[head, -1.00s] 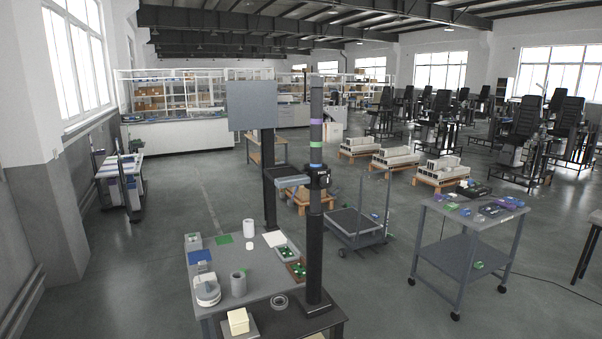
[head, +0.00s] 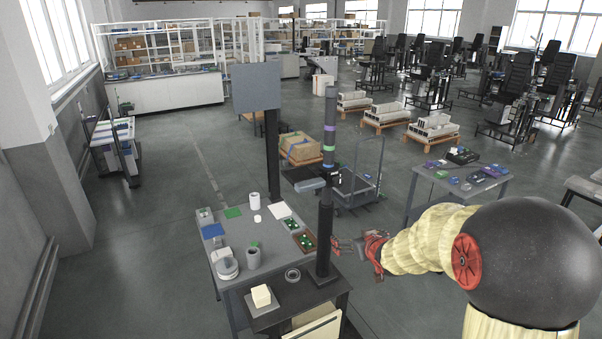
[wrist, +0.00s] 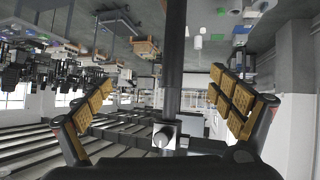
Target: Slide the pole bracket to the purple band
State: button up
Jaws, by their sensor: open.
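A dark upright pole (head: 325,230) stands on the near black table in the head view. The pole bracket (head: 335,181) is around it, with a grey shelf (head: 311,184) reaching left. The bracket sits below a green band (head: 328,148), and the purple band (head: 329,127) is higher up. My gripper (head: 348,245) is open and empty, to the right of the pole and lower than the bracket. In the wrist view the pole (wrist: 175,60) runs down the picture between the spread fingers of my gripper (wrist: 160,82). I cannot tell whether it touches them.
A grey panel on a second post (head: 256,88) stands behind left. The grey table (head: 240,268) holds cups, boards and small parts. The black table (head: 290,310) holds a yellow block (head: 261,295) and a ring. A wheeled cart (head: 355,190) and another table (head: 430,190) stand behind.

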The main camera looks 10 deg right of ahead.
jog(key=w+a+r+n+t+y, duration=0.1)
jog(key=w+a+r+t+y, duration=0.25)
jog(key=a+r, duration=0.3)
jog(key=n+t+y, duration=0.1)
jog(key=t+y, duration=0.1)
send_near(313, 184)
jog(key=x, duration=0.4)
jog(key=shift+p+x, duration=0.7)
jog(key=shift+x, duration=2.9)
jog(key=shift+f, duration=0.1)
jog(key=shift+c, duration=1.4)
jog(key=c, duration=1.4)
